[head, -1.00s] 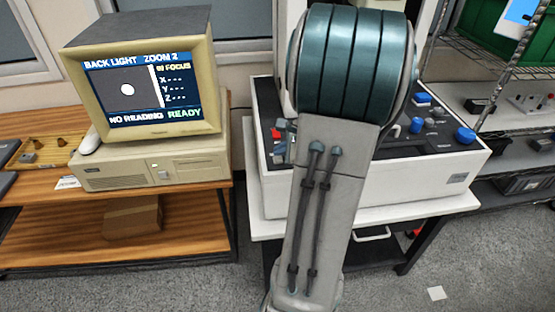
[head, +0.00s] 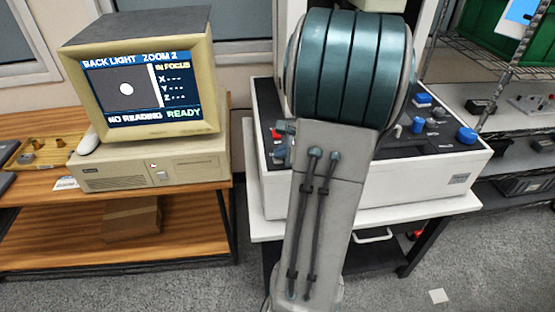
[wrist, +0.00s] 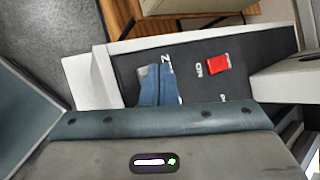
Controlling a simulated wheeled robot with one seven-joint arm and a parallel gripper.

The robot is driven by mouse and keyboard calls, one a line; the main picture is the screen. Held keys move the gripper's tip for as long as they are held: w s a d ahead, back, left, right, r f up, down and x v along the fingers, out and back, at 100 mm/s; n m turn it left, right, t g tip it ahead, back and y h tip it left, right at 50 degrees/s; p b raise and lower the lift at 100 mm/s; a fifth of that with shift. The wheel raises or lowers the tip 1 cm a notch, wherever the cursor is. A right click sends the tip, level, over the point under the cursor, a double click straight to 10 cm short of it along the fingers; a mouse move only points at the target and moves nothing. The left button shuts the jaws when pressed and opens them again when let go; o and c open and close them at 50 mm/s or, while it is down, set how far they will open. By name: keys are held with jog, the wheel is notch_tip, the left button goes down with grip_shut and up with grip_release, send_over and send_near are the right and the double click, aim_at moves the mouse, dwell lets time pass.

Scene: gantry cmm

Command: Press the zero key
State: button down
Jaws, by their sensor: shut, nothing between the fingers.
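My gripper (wrist: 160,88) shows in the wrist view as blue-grey fingers, shut and empty, pointing down at the dark console panel (wrist: 125,75). A white label starting with "Z" stands right beside the fingertips and is partly covered by them. The key belonging to it is mostly or wholly hidden behind the fingers; I cannot tell whether they touch it. A red key (wrist: 218,64) with a label like "ON" lies to the right of the fingers. In the head view my arm covers most of the panel, and the red key (head: 276,134) shows at its left edge.
The white-sided console (head: 420,185) carries blue knobs (head: 466,135) to the right of my arm. A monitor (head: 140,75) on the wooden desk (head: 40,205) at left reads "NO READING READY", with X, Y and Z as dashes. A wire shelf (head: 510,75) stands at right.

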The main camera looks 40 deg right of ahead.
aim_at(281, 161)
jog(key=shift+f, duration=0.2)
dwell(0.5)
jog(key=shift+r+p, duration=0.35)
jog(key=shift+r, duration=0.45)
jog(key=shift+r+p, duration=1.95)
jog(key=shift+r, duration=0.6)
